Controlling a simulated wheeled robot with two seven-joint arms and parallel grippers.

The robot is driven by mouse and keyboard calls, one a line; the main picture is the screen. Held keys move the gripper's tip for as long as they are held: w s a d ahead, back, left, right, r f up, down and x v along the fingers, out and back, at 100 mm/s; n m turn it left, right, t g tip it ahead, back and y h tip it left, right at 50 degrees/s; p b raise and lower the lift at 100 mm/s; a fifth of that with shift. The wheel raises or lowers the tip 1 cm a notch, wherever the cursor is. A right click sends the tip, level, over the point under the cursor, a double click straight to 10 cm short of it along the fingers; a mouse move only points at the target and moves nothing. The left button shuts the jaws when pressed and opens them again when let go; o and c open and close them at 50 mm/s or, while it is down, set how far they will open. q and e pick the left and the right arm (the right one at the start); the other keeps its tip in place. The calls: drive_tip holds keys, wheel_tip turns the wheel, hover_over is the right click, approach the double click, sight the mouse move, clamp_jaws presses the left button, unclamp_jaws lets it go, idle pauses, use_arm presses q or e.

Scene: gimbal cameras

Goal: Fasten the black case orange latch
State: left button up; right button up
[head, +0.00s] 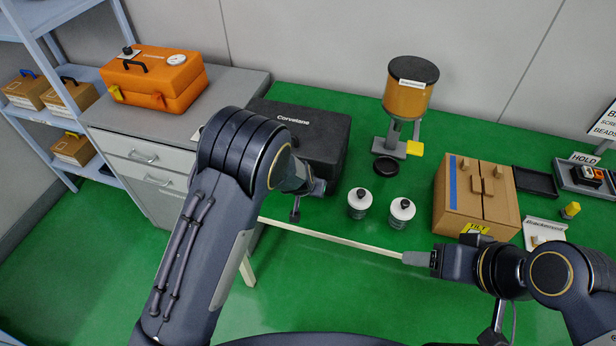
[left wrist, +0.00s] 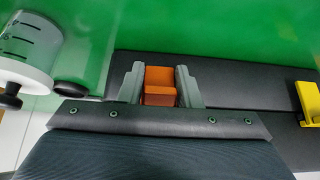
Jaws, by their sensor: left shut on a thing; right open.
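The black case (head: 312,128), lettered "Corvelane", sits on the green table in the head view, partly hidden by my left arm. In the left wrist view its dark side (left wrist: 235,90) runs behind the fingers. My left gripper (left wrist: 159,72) is at the case and shut on the orange latch (left wrist: 160,88), which sits between its two grey fingers. A yellow latch (left wrist: 309,103) shows farther right on the case. Whether the orange latch is fastened cannot be told. My right gripper (head: 412,258) is open and empty near the table's front edge, apart from the case.
Two white-lidded jars (head: 402,211) and a black disc (head: 386,167) lie right of the case. An orange-brown dispenser (head: 410,90) stands behind them. A cardboard box (head: 470,205) stands at right. An orange case (head: 155,80) sits on the grey cabinet at left.

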use_arm(q)
drive_tip(key=shift+w+r+g+p, duration=0.1)
drive_tip(key=shift+g+p, duration=0.2)
drive_tip(key=shift+p, duration=0.35)
use_arm(e)
drive_tip(key=shift+r, duration=1.1)
use_arm(q)
drive_tip(key=o, duration=0.9)
drive_tip(key=shift+c, duration=0.2)
drive_tip(key=b+v, duration=0.1)
drive_tip(key=v, duration=0.6)
drive_tip(key=shift+r, duration=0.35)
use_arm(e)
drive_tip(key=shift+f, duration=0.7)
